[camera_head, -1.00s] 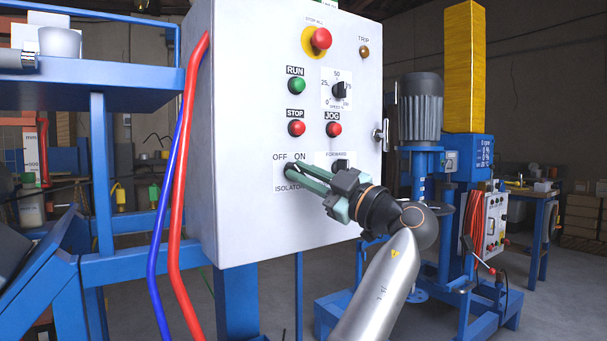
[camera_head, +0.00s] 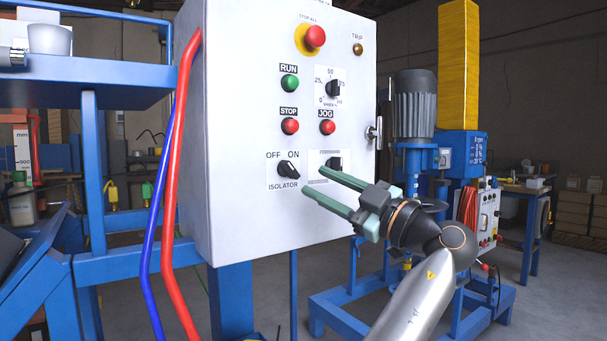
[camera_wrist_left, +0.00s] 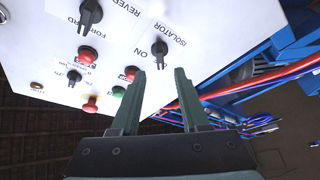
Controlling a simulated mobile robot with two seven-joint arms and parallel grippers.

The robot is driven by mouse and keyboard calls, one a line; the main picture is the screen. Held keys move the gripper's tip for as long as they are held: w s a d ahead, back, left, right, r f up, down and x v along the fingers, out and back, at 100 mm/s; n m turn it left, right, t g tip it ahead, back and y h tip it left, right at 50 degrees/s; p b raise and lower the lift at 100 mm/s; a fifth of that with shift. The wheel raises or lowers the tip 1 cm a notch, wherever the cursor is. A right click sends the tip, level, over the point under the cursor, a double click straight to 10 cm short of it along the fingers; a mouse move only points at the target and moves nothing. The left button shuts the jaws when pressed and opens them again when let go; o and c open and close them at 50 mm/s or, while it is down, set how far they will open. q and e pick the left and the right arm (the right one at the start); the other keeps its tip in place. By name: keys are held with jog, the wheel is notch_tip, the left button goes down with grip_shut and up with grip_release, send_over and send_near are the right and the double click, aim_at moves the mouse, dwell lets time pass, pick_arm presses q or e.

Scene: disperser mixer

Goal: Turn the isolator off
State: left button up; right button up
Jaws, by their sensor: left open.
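The isolator knob (camera_head: 289,170) is a black rotary switch on a white plate marked OFF at left, ON at right and ISOLATOR below. Its grip slants from upper left to lower right in the head view; I cannot tell for sure which end is the pointer. It also shows in the left wrist view (camera_wrist_left: 160,47), just beyond the fingertips. My left gripper (camera_head: 315,180) has two green fingers, open and empty, to the right of and slightly below the knob, apart from it. In the left wrist view the gripper (camera_wrist_left: 159,73) is open too. My right gripper is not in view.
The white control box (camera_head: 235,120) carries a red stop button (camera_head: 315,36), green RUN (camera_head: 290,83), red STOP (camera_head: 290,126), red JOG (camera_head: 326,127), a speed dial (camera_head: 333,89) and a FORWARD selector (camera_head: 334,163) behind my fingers. Red hose (camera_head: 172,200) runs along its left side.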

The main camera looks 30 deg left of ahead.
pick_arm(q)
jog(key=v, duration=0.6)
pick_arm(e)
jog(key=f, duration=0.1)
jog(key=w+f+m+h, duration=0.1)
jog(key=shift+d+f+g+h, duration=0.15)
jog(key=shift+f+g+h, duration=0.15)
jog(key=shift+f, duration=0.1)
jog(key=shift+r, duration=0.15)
